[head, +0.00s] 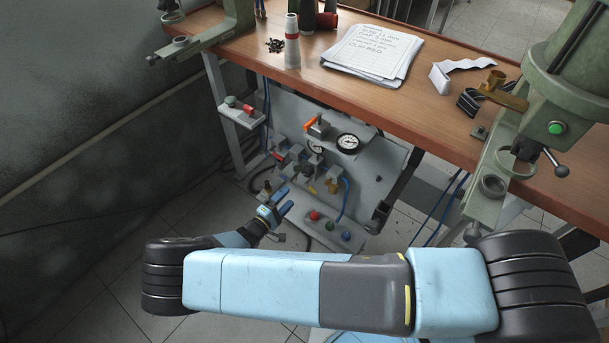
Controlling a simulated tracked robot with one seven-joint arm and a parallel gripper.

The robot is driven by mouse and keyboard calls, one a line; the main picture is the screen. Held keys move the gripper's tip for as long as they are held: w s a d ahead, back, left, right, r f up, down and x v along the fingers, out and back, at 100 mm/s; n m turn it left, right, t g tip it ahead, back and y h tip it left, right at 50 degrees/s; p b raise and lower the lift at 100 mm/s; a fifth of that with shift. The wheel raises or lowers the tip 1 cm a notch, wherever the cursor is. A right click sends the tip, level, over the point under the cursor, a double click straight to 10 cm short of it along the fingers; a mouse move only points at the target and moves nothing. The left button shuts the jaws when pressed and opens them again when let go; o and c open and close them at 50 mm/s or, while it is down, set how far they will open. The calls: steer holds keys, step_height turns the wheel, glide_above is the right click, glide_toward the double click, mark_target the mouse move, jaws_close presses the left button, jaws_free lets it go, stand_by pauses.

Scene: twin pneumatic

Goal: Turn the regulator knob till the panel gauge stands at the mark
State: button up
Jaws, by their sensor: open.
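The grey panel (378,178) is mounted under the bench. A round white-faced gauge (347,142) sits at its upper middle; its needle and mark are too small to read. A smaller gauge (315,147) sits to its left among the pneumatic fittings. A dark round part below this small gauge looks like the regulator knob (307,172), but I cannot be sure. My gripper (285,201) is open, its blue fingers pointing up and right towards the panel. It is below and left of the fittings, apart from the likely knob, with nothing seen between the fingers.
A box with red, green and blue buttons (330,228) is right of my gripper. An orange lever (310,124) stands above the fittings. Blue hoses (346,197) run nearby. The wooden bench top (420,115) overhangs the panel. Tiled floor is clear at left.

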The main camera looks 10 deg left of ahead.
mark_target(305, 174)
steer(key=w+d+n, duration=0.1)
steer(key=w+n, duration=0.3)
steer(key=n, duration=0.1)
steer(key=w+d+n, duration=0.1)
steer(key=w+n, duration=0.3)
steer(key=n, duration=0.1)
steer(key=w+d+n, duration=0.2)
steer(key=w+n, duration=0.2)
steer(key=n, duration=0.1)
steer(key=shift+w+d+r+y, duration=0.1)
steer(key=shift+w+r+y, duration=0.05)
steer(key=shift+r+y, duration=0.15)
stand_by(0.4)
steer(key=c, duration=1.1)
steer(key=shift+o, duration=0.2)
steer(key=shift+n, duration=0.4)
